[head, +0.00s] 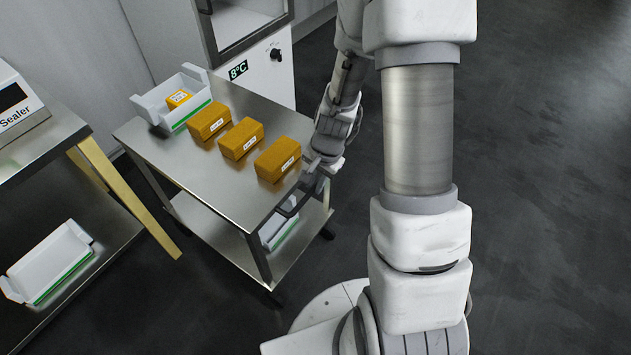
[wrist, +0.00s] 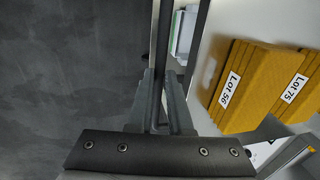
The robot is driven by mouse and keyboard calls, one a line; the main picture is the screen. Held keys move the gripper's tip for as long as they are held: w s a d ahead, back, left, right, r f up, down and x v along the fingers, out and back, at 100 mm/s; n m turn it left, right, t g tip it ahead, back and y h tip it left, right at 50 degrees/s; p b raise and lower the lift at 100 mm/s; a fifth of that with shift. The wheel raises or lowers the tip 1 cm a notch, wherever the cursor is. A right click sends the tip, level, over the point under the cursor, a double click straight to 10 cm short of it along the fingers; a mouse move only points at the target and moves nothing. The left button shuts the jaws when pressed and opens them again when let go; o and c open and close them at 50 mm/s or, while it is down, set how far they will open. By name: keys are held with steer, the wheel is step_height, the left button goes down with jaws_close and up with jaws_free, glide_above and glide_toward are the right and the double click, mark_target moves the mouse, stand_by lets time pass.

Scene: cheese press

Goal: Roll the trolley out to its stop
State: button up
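The steel trolley (head: 213,163) stands left of centre in the head view, with a top deck and a lower shelf. Its dark handle bar (head: 288,207) runs along the right end. My gripper (head: 303,190) is at this bar, partly hidden by my own wrist. In the wrist view the two fingers of my gripper (wrist: 160,100) flank the thin bar (wrist: 163,40) closely on both sides and look shut on it. Three orange cheese blocks (head: 241,139) sit in a row on the top deck. Two show in the wrist view, labelled Lot 56 (wrist: 238,85) and Lot 75 (wrist: 290,95).
A white tray (head: 160,112) with a small orange block stands at the deck's far end. Another white tray (head: 278,229) is on the lower shelf. A cabinet (head: 265,65) reading 8°C stands behind. The Sealer bench (head: 50,148) is at left. Dark floor (head: 550,200) at right is clear.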

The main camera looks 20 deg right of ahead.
steer(key=o, duration=0.4)
steer(key=s+r+p, duration=0.1)
steer(key=r+p, duration=0.1)
steer(key=r, duration=0.3)
steer(key=d+r+p, duration=0.1)
steer(key=r+p, duration=0.1)
steer(key=r, duration=0.4)
steer(key=s+d+r+p, duration=0.1)
steer(key=r+p, duration=0.1)
steer(key=r, duration=0.4)
steer(key=shift+s+p, duration=0.35)
steer(key=shift+p, duration=0.05)
steer(key=s+a+r+n+t+h, duration=0.1)
steer(key=s+a+r+n+t, duration=0.15)
steer(key=s+r+n, duration=0.55)
steer(key=s+a+r+n+t, duration=0.1)
steer(key=s+a+r+n, duration=0.3)
steer(key=r, duration=0.8)
steer(key=shift+m, duration=0.6)
steer(key=r+p, duration=0.5)
steer(key=s+d+r+p, duration=0.1)
steer(key=r+p, duration=0.9)
steer(key=p, duration=0.1)
steer(key=shift+s+d+r, duration=0.2)
steer(key=shift+d+r, duration=0.05)
steer(key=shift+r, duration=0.15)
